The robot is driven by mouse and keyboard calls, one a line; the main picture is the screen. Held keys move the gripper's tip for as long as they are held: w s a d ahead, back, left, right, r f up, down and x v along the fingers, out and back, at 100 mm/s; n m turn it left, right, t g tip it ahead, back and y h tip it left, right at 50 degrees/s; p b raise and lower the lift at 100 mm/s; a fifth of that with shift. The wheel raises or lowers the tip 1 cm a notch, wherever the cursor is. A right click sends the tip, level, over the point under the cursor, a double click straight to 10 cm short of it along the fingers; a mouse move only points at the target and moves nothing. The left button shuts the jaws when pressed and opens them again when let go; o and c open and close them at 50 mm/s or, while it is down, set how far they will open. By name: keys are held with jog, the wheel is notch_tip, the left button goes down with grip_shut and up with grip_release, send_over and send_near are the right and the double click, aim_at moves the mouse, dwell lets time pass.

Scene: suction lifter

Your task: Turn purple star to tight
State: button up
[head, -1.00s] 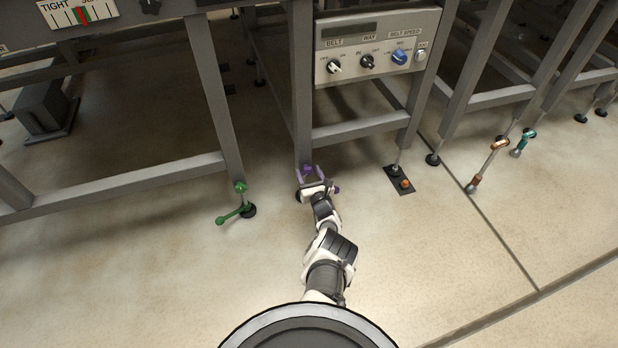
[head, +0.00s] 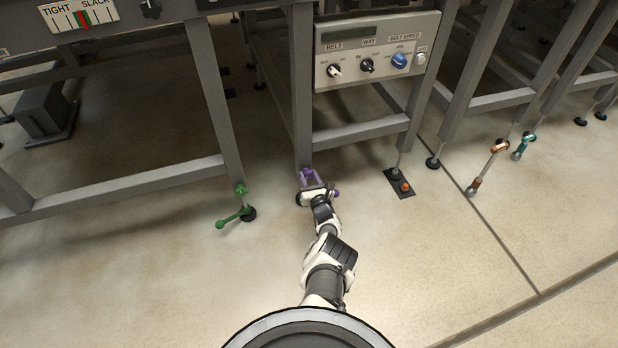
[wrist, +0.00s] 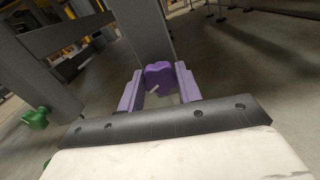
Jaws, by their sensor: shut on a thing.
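The purple star (wrist: 160,76) is a lobed knob at the foot of a grey frame leg, with a pale mark on its face. In the wrist view it sits between the two purple-looking fingers of my gripper (wrist: 158,88), which is shut on it. In the head view my gripper (head: 311,176) is low at the base of that leg, and the fingers largely hide the star. A small purple part (head: 337,193) shows just right of the gripper.
A green knob and lever (head: 238,208) are on the leg to the left. A control panel (head: 376,50) hangs above right. An orange knob (head: 405,186) and orange and teal handles (head: 475,184) stand further right. The floor in front is clear.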

jog(key=m, duration=0.6)
jog(key=shift+f+m, duration=0.1)
jog(key=shift+m, duration=0.2)
jog(key=m, duration=0.3)
jog(key=shift+d+m, duration=0.1)
jog(key=shift+m, duration=0.3)
jog(key=m, duration=0.3)
jog(key=shift+m, duration=0.3)
jog(key=m, duration=0.4)
jog(key=shift+f, duration=0.1)
jog(key=m, duration=0.5)
jog(key=shift+s+b, duration=0.1)
jog(key=shift+b, duration=0.2)
jog(key=shift+m, duration=0.4)
jog(key=o, duration=1)
